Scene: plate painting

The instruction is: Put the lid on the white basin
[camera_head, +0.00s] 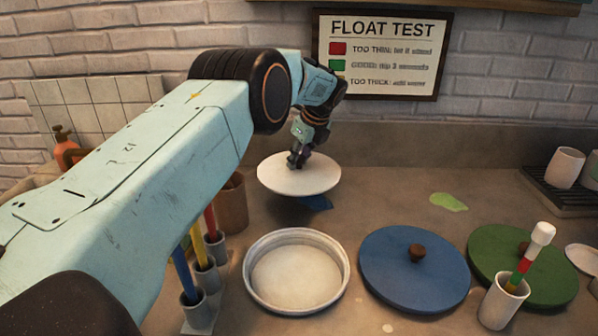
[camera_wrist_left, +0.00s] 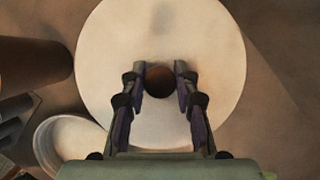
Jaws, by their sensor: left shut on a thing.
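The white lid (camera_head: 299,179) is a round disc held above the counter, behind the white basin. My left gripper (camera_head: 297,160) is shut on the lid's round brown knob. In the left wrist view the knob (camera_wrist_left: 160,81) sits between the fingers (camera_wrist_left: 160,84), with the lid (camera_wrist_left: 200,40) spread below it. The white basin (camera_head: 346,277) stands uncovered on the counter, in front of the lid. Part of the basin's rim (camera_wrist_left: 45,130) shows at the lower left of the left wrist view. My right gripper is in neither view.
A blue lid (camera_head: 385,275) with a brown knob lies right of the basin, and a green lid (camera_head: 555,285) beyond it. A cup (camera_head: 503,306) with a white-topped stick stands in front. Brush holders (camera_head: 198,315) stand left of the basin. A brown pot (camera_head: 233,205) stands left of the held lid.

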